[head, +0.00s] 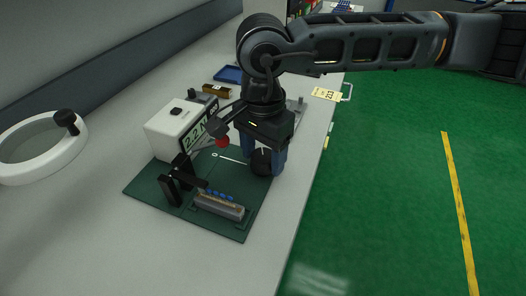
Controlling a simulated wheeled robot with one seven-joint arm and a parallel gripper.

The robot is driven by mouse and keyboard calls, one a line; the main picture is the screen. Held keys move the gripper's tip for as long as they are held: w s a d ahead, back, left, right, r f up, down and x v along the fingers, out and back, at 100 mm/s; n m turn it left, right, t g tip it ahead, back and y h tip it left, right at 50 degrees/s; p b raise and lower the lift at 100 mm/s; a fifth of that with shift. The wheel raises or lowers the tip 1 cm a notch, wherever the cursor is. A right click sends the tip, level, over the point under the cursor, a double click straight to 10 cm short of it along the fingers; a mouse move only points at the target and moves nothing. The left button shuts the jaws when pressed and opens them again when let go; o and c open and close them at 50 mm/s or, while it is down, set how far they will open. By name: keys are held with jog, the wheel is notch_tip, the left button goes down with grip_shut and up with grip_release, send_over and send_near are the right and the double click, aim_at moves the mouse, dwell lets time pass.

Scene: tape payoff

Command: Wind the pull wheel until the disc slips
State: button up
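My gripper (266,156) points down over the right side of a dark green base plate (150,194). Its blue fingers are apart, one on each side of a round black part (260,163) with a light line on it. I cannot tell whether they touch it. A white box (170,130) on the plate has a display that seems to read 2.2 N. A white ring-shaped wheel (22,170) with a black knob (66,121) is at the far left. I cannot tell which part is the disc; my gripper hides some of the plate.
A black bracket (178,181) and a grey block (219,206) with blue pieces are at the plate's front. A red ball (222,141) is beside the box. A blue tray (229,74) and yellow tag (326,94) lie behind. The bench front is clear.

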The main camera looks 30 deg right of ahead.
jog(key=c, duration=0.7)
jog(key=shift+c, duration=0.2)
jog(key=shift+f+m+b, duration=0.1)
jog(key=shift+m+b, duration=0.2)
jog(key=shift+b, duration=0.15)
jog(key=shift+f+m+b, duration=0.1)
jog(key=shift+m+b, duration=0.4)
jog(key=shift+b, duration=0.2)
jog(key=m+b, duration=0.3)
jog(key=b, duration=0.1)
jog(key=shift+f, duration=0.1)
jog(key=m+b, duration=0.4)
jog(key=shift+r+m+b, duration=0.25)
jog(key=shift+m+b, duration=1.4)
jog(key=shift+m, duration=0.15)
